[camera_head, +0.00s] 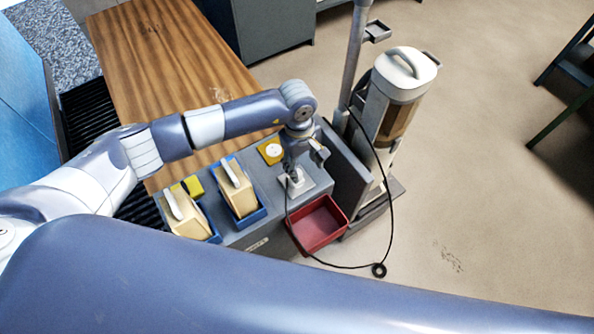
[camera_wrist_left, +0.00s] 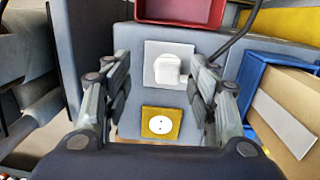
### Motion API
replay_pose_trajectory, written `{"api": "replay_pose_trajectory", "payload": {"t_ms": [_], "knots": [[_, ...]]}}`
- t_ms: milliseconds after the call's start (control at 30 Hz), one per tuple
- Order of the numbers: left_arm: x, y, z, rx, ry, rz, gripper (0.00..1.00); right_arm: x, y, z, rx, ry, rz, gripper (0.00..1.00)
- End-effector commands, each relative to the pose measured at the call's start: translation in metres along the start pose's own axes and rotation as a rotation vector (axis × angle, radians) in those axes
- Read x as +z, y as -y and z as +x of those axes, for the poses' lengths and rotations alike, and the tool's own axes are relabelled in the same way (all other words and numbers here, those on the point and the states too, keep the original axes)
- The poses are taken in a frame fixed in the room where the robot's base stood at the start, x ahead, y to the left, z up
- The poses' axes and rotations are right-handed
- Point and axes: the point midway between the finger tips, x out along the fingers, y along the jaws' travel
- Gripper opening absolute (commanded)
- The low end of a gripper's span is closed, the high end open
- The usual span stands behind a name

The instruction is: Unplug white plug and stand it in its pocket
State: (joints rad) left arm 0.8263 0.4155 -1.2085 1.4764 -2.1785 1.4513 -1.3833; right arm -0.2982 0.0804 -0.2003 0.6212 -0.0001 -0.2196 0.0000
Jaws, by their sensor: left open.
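The white plug (camera_head: 296,180) sits in a pale square socket plate on the grey bench unit; it also shows in the left wrist view (camera_wrist_left: 168,68). A black cord runs from it. My left gripper (camera_head: 306,160) is open and just above the plug, pointing down. In the left wrist view its fingers (camera_wrist_left: 159,72) stand apart on either side of the plug, with no clear contact. An open red tray (camera_head: 318,224) is beside the socket plate; its edge shows in the left wrist view (camera_wrist_left: 180,24). I cannot tell which holder is the plug's pocket.
A yellow plate with a round white socket (camera_head: 271,151) is beside the plug's plate. Blue trays (camera_head: 240,205) hold tan brush-like blocks. A canister machine (camera_head: 398,95) stands behind, with the cord (camera_head: 391,210) looping to the floor. A wooden table (camera_head: 165,60) is left.

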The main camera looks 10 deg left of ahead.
Motion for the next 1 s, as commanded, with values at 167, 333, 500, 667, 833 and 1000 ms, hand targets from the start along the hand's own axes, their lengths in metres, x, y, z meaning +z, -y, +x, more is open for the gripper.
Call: {"api": "replay_pose_trajectory", "payload": {"t_ms": [167, 333, 500, 667, 833, 1000], "knots": [[-0.021, 0.010, -0.003, -0.052, -0.067, 0.021, 0.53, 0.001, 0.000, 0.000, 0.000, 0.001, 0.000, 0.00], [-0.023, 0.011, -0.003, -0.057, -0.073, 0.023, 0.53, 0.001, 0.000, 0.000, 0.000, 0.002, 0.000, 0.00], [-0.023, 0.011, -0.003, -0.056, -0.071, 0.022, 0.53, 0.002, 0.001, 0.000, -0.001, 0.004, 0.000, 0.00], [-0.023, 0.011, 0.001, -0.056, -0.070, 0.022, 0.53, 0.003, 0.001, 0.003, -0.001, 0.004, 0.000, 0.00], [-0.023, 0.012, 0.015, -0.056, -0.070, 0.022, 0.53, 0.004, 0.001, 0.011, -0.001, 0.005, 0.000, 0.00], [-0.024, 0.013, 0.038, -0.056, -0.068, 0.021, 0.53, 0.005, 0.001, 0.024, -0.001, 0.005, 0.001, 0.00]]}}
